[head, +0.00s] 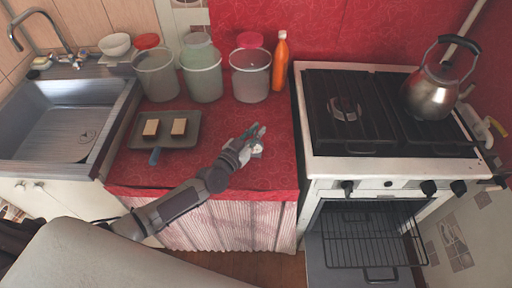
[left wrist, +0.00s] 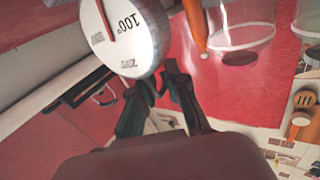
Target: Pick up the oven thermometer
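The oven thermometer (left wrist: 122,38) is a round white dial with black figures, a red needle and a pale rim. It is large in the left wrist view, cut off by the top edge. In the head view it is a small whitish thing (head: 257,149) at the fingers, over the red counter. My left gripper (head: 257,133) is low over the counter's front right part. In the left wrist view its fingertips (left wrist: 162,79) are close together at the dial's lower edge. I cannot tell whether they grip it. My right gripper is not in view.
Behind are several jars (head: 250,82) and an orange bottle (head: 281,62). A dark tray (head: 182,142) with two blocks lies left. The stove (head: 306,130) with a kettle (head: 432,92) stands right, its oven door (head: 330,270) open. A sink (head: 60,125) is far left.

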